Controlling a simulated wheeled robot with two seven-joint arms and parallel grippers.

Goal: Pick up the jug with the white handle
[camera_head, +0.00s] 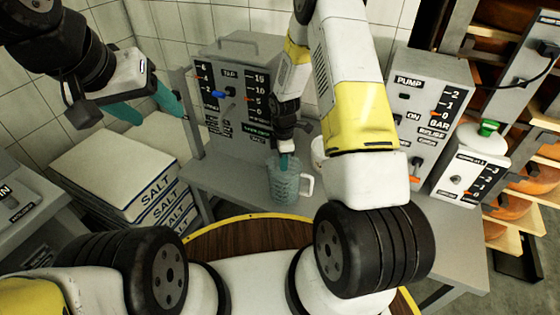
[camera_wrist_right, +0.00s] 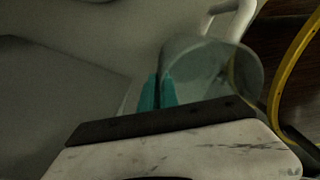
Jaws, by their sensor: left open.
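The clear, bluish jug (camera_head: 286,188) stands on the grey bench, with its white handle (camera_head: 307,187) on the right. In the right wrist view the jug (camera_wrist_right: 215,65) shows with a pale handle (camera_wrist_right: 238,22) at the top. My right gripper (camera_head: 284,161) reaches down at the jug's rim. In the right wrist view its teal fingers (camera_wrist_right: 158,92) are close together against the jug's outline; whether the wall is pinched between them cannot be made out. My left gripper (camera_head: 147,108) is open and empty at the upper left, above the salt boxes and well away from the jug.
A tap panel (camera_head: 232,95) stands behind the jug and a pump panel (camera_head: 425,110) to its right. A white vessel (camera_head: 317,152) is partly hidden behind my right arm. Stacked salt boxes (camera_head: 110,172) stand left. Shelves with cheese wheels (camera_head: 510,205) are at the right.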

